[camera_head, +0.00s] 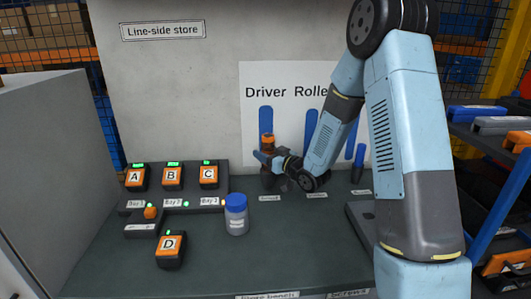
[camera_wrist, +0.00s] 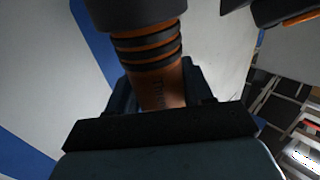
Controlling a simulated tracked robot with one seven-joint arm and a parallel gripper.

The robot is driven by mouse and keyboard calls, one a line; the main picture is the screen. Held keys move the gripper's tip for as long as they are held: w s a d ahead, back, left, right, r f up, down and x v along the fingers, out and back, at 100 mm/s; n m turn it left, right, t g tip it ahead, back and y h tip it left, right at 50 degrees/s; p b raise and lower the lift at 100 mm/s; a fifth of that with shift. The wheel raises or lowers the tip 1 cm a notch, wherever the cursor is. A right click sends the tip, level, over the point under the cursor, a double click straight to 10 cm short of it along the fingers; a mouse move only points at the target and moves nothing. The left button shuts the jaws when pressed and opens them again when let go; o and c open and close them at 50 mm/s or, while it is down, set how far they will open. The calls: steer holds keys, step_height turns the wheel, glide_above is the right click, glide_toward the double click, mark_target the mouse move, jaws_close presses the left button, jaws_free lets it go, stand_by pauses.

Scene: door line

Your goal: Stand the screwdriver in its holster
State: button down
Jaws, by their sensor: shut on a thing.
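The screwdriver has an orange handle with black rings (camera_wrist: 147,45) and stands about upright in the wrist view. Its orange handle (camera_head: 267,143) also shows in the head view, in front of the leftmost blue outline on the board. My gripper (camera_wrist: 160,92) is shut around the handle; in the head view my gripper (camera_head: 270,159) reaches it from the right. A dark holster (camera_head: 268,182) stands on the bench directly below the handle. The shaft is hidden, so I cannot tell whether its tip is inside the holster.
The white board (camera_head: 252,130) with blue tool outlines stands behind. Lettered blocks on a dark rack (camera_head: 215,185), a loose block D (camera_head: 171,250) and a blue-lidded jar (camera_head: 236,214) occupy the left and middle bench.

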steer(key=shift+c, duration=1.8)
jaws_free()
steer(key=v, duration=1.3)
steer(key=shift+s+d, duration=0.25)
steer(key=shift+s, duration=0.05)
